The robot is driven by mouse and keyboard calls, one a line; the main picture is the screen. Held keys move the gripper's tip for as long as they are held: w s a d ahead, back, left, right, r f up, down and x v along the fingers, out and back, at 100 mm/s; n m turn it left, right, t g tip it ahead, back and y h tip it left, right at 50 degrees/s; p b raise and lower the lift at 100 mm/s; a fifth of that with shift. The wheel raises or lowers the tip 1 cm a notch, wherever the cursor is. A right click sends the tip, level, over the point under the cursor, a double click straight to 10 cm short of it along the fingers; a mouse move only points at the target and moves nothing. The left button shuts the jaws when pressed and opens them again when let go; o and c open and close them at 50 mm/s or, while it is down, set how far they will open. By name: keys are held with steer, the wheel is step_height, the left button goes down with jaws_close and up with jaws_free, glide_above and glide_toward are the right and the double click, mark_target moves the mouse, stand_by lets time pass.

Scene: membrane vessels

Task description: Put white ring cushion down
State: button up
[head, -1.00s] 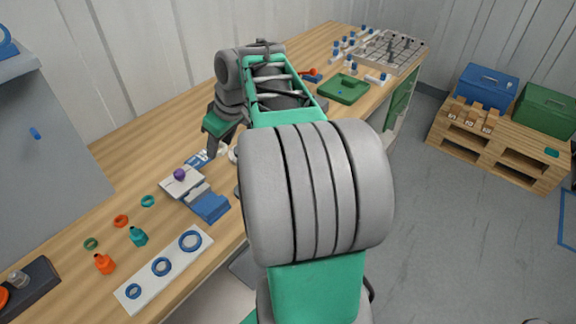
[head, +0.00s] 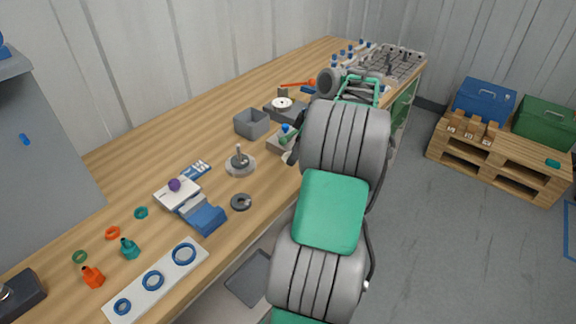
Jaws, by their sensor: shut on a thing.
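My gripper (head: 291,154) is small in the head view, just left of my big grey arm link, over the bench's front part. My arm hides much of it. A pale, rounded piece at its tip appears to be the white ring cushion (head: 288,158), with the gripper shut on it. Only a little of it shows, and I cannot tell whether it touches anything below. A grey block with a blue-topped part (head: 279,142) is right beside the gripper. Behind it, a white ring-shaped disc (head: 282,103) sits on a dark grey block (head: 290,113).
An open grey box (head: 252,122), a round base with an upright post (head: 240,163) and a dark ring (head: 241,202) lie left of the gripper. A white plate with blue rings (head: 155,281) is at the near left. Bare wood (head: 150,135) lies along the back.

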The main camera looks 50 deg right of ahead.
mark_target(284, 172)
steer(key=w+f, duration=0.1)
steer(key=f, duration=0.1)
steer(key=w+f, duration=0.1)
steer(key=w, duration=0.1)
steer(key=shift+d+f, duration=0.15)
steer(key=shift+f, duration=0.25)
step_height(284, 172, down, 3)
steer(key=shift+w+r, duration=0.1)
steer(key=shift+r, duration=0.05)
steer(key=shift+f, duration=0.35)
steer(key=o, duration=1.3)
steer(key=p+v, duration=0.2)
steer(key=v, duration=1)
steer(key=w+a+r+m, duration=0.15)
steer(key=w+a, duration=0.25)
steer(key=a, duration=0.9)
steer(key=w+a+r+m, duration=0.1)
steer(key=w+a+r, duration=0.15)
steer(key=a, duration=1.05)
steer(key=s+a+f+m+h, duration=0.1)
steer(key=s+a+f, duration=0.2)
steer(key=s+a, duration=0.3)
steer(key=s+a+f+m+h, duration=0.1)
steer(key=s+a+f+m, duration=0.1)
steer(key=s+a, duration=0.4)
steer(key=a+f, duration=0.1)
steer(key=a, duration=0.2)
steer(key=shift+s+f, duration=0.2)
steer(key=shift+f, duration=0.05)
